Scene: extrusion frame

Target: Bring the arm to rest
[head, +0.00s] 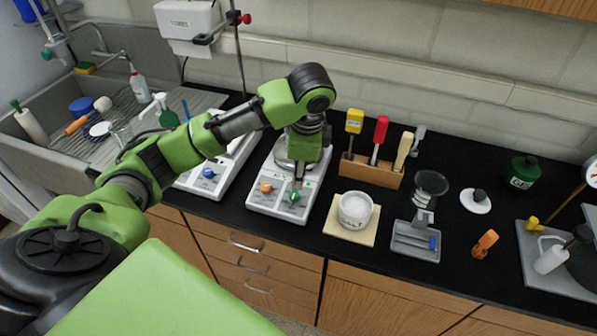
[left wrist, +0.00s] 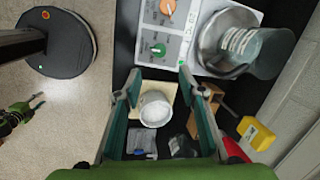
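My left arm (head: 215,130) reaches in from the left over the counter, bent at a high elbow. Its gripper (head: 299,178) points down above the front of the right-hand hotplate (head: 277,206), which has an orange and a green knob. In the left wrist view the two fingers of the gripper (left wrist: 160,96) are apart, with nothing held between them. The white tub (left wrist: 155,109) on its pale square mat shows beyond the gap, lower down.
A glass vessel (left wrist: 250,52) is on the hotplate. A wooden rack (head: 370,171) holds yellow, red and tan-handled tools. A grey tray (head: 416,243), orange item (head: 485,243) and green container (head: 523,172) stand to the right. The sink (head: 60,135) is at left. Black counter is bare between items.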

